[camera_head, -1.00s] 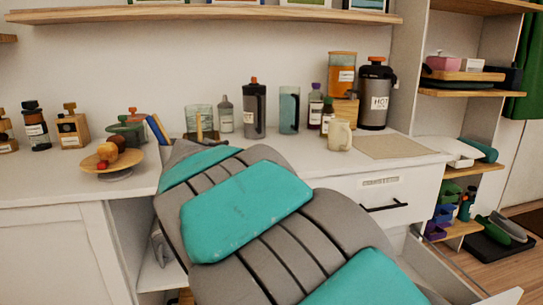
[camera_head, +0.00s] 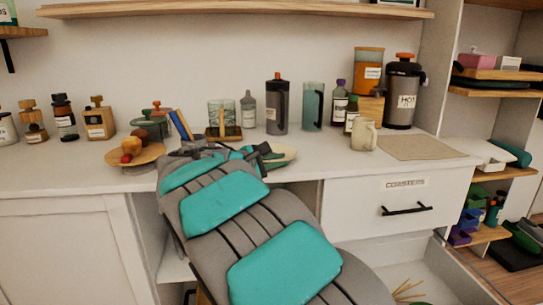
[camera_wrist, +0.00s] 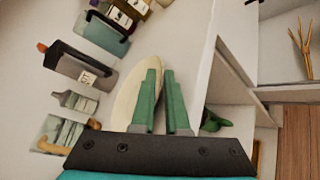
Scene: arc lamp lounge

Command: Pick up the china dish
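The china dish (camera_head: 286,156) is a pale, shallow oval on the white counter, near its front edge, partly hidden behind my gripper in the head view. My gripper (camera_head: 270,156) is low over the counter at the dish's left side. In the wrist view, the dish (camera_wrist: 124,106) lies under and left of the two green fingers of my gripper (camera_wrist: 161,74). The fingers stand apart with a narrow gap, and the dish's edge runs behind them. I cannot tell whether they touch the dish.
A wooden stand with fruit (camera_head: 134,155) is on the left. A glass tumbler (camera_head: 222,117), dark bottle (camera_head: 277,107), teal jug (camera_head: 312,106) and cream mug (camera_head: 364,135) stand behind or right. The coasters drawer (camera_head: 396,203) is below; an open drawer (camera_head: 405,275) holds sticks.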

